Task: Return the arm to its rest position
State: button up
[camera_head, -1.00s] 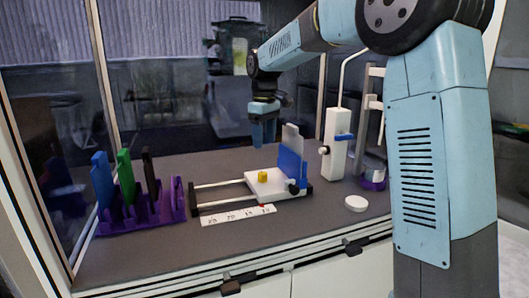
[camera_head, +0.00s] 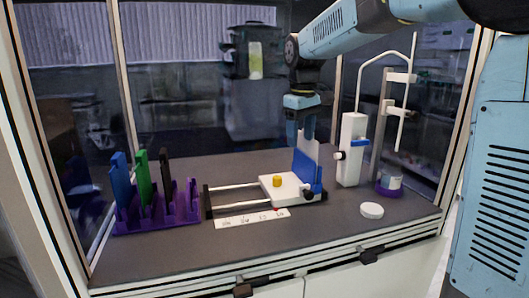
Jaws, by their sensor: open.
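My light blue arm (camera_head: 350,28) reaches in from the upper right. My gripper (camera_head: 300,138) points down, open, with its fingers partly lost against the dark background. In the picture it is just above the white plate (camera_head: 309,147) and blue block (camera_head: 307,167) of the sliding fixture. I cannot tell whether it is clear of the plate in depth. I see nothing held between the fingers.
The sliding fixture has a white base (camera_head: 290,190) and a yellow knob (camera_head: 277,181). A purple rack (camera_head: 160,213) holds blue, green and black pieces at left. A white stand (camera_head: 351,150), purple-based cup (camera_head: 390,187) and white disc (camera_head: 371,210) are at right. Glass panes enclose the bench.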

jog(key=s+d+f+m+t, duration=0.1)
jog(key=s+d, duration=0.3)
jog(key=s, duration=0.5)
jog(key=s+d+f+m+t, duration=0.2)
jog(key=s+d+f+m, duration=0.1)
jog(key=s, duration=0.5)
jog(key=s+d+f+m+t, duration=0.1)
jog(key=s+d+m, duration=0.3)
jog(key=s, duration=0.5)
jog(key=shift+s+d+f, duration=0.3)
jog(key=shift+d+f, duration=0.15)
jog(key=shift+d, duration=0.7)
